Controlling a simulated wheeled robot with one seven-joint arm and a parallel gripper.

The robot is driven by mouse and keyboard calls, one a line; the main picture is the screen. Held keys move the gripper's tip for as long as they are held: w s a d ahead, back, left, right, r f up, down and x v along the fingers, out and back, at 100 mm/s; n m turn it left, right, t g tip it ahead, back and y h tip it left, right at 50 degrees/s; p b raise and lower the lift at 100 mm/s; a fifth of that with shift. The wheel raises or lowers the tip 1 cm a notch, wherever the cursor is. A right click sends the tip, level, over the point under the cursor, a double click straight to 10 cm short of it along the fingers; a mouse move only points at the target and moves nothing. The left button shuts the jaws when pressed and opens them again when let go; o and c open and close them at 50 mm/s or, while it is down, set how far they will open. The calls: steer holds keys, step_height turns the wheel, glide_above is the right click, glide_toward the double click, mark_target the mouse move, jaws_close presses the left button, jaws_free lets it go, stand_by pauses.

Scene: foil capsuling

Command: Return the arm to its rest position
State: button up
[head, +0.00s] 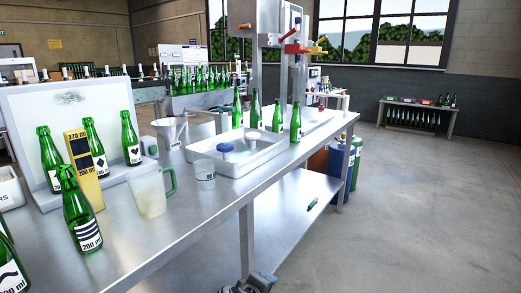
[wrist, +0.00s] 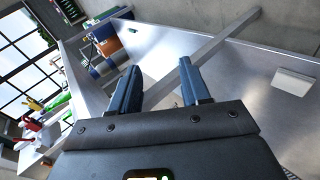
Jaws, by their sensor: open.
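My gripper (wrist: 157,73) shows in the wrist view with its two blue fingers spread apart and nothing between them. In the head view a dark part of my arm (head: 257,284) shows at the bottom edge, low in front of the steel workbench (head: 185,245) and close to its leg. The fingers are out of sight in that view. In the wrist view, steel bench surfaces and a bar (wrist: 205,57) lie beyond the fingers, apart from them as far as I can tell.
Green bottles (head: 78,215), a yellow gauge block (head: 85,165), a clear jug (head: 150,192) and a white tray (head: 233,175) stand on the bench. A small green item (head: 312,204) lies on the lower shelf (head: 290,225). The floor (head: 420,220) at the right is clear.

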steer(key=s+d+f+m+y, duration=0.1)
steer(key=s+d+f+y, duration=0.3)
steer(key=s+f, duration=0.75)
steer(key=s+d+m+y, duration=0.1)
steer(key=s+d, duration=0.2)
steer(key=s, duration=0.6)
steer(key=s+d+m, duration=0.1)
steer(key=s+d, duration=0.3)
steer(key=s, duration=0.5)
steer(key=s+d+r+m+t, duration=0.2)
steer(key=s+d+r+m, duration=0.1)
steer(key=s+r, duration=0.8)
steer(key=s+d+r+m+t, duration=0.3)
steer(key=s+d+r, duration=0.3)
steer(key=s+r, duration=0.6)
step_height(320, 180, up, 5)
steer(key=shift+s+r+m+t, duration=0.15)
steer(key=shift+m+t, duration=0.15)
steer(key=shift+m, duration=0.5)
